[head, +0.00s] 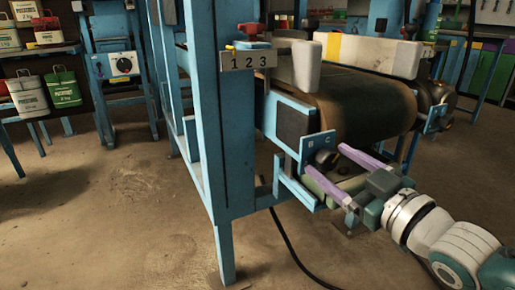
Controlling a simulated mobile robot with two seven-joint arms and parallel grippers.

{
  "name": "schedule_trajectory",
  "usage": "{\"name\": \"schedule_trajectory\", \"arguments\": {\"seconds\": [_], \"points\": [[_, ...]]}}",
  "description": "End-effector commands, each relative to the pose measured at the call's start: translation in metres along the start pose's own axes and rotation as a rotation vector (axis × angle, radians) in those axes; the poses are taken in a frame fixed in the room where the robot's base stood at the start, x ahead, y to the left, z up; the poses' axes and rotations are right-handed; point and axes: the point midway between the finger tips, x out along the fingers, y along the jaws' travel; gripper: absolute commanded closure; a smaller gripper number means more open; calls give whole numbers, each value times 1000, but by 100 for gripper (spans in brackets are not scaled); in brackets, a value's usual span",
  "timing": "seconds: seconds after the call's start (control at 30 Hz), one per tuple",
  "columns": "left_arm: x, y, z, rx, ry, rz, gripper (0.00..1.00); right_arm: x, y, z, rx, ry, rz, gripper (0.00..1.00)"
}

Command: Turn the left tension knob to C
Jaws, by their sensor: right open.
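The left tension knob (325,157) is a dark round knob on the near end of the belt frame. Behind it is a small blue plate (318,141) on which the letters B and C show. I cannot tell which letter the knob points to. My right gripper (323,158) comes in from the lower right with purple fingers. It is open, with one finger above right and the other below left of the knob. I cannot tell whether the fingers touch it. My left gripper is out of view.
A dark belt roller (366,106) lies behind the knob, beside a blue frame post (207,110) and a "1 2 3" sign (249,61). Another dial (124,65) is at the back left. A black cable (289,243) runs along the floor. The left floor is clear.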

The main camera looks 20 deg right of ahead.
Motion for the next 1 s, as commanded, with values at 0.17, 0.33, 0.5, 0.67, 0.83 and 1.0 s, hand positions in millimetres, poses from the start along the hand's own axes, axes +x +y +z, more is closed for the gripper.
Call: {"name": "schedule_trajectory", "arguments": {"seconds": [0.17, 0.33, 0.5, 0.67, 0.83, 1.0], "points": [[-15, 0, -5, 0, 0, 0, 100, -30, 1, -3, 1, -5, -1, 20], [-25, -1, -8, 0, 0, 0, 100, -65, 0, -2, 2, -5, -1, 20], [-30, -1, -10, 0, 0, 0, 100, -88, 0, -1, 1, -3, 0, 20], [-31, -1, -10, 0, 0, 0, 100, -96, 0, 0, 1, -1, 0, 20], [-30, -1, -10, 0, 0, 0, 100, -96, 0, 0, 1, 0, 0, 20], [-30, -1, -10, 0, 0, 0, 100, -96, 0, 0, 1, 0, 0, 20]]}}
